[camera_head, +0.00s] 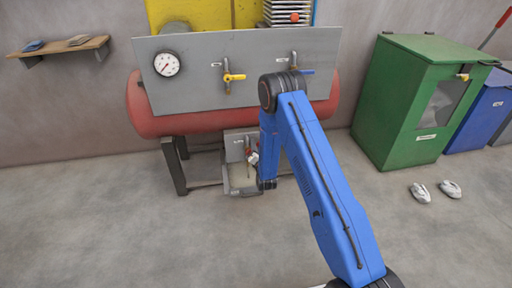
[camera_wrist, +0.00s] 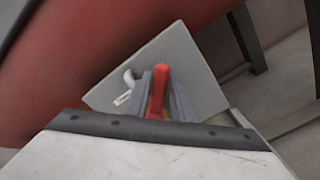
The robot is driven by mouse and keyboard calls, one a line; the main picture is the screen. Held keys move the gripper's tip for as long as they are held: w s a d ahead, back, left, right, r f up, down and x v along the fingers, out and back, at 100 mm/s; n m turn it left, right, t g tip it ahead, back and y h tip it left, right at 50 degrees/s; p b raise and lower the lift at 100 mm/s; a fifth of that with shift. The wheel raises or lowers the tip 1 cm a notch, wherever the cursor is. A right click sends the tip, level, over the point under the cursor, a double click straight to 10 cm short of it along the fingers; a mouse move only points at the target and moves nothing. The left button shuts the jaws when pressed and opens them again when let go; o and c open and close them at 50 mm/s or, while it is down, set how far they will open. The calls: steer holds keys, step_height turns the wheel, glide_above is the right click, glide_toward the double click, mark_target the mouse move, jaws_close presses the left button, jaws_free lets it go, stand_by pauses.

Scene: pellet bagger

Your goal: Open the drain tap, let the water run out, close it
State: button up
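The drain tap has a red handle (camera_wrist: 158,88), with a pale pipe end (camera_wrist: 129,78) beside it on a grey plate (camera_wrist: 185,65). In the head view the small plate (camera_head: 236,143) stands under the red tank, and the tap is mostly hidden by my arm. My gripper (camera_wrist: 163,98) has its two grey fingers close on both sides of the red handle, with no clear gap. In the head view my gripper (camera_head: 255,160) is at the tap, partly hidden by the arm. A light catch pan (camera_head: 241,187) sits on the floor below. No running water shows.
The red tank (camera_head: 150,122) stands on dark legs behind a grey panel (camera_head: 190,90) with a gauge (camera_head: 167,64), a yellow-handled valve (camera_head: 232,77) and a blue-handled valve (camera_head: 305,72). A green cabinet (camera_head: 400,95) and white shoes (camera_head: 420,192) are at right. Floor at left is clear.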

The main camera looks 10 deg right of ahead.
steer(key=shift+o, duration=0.9)
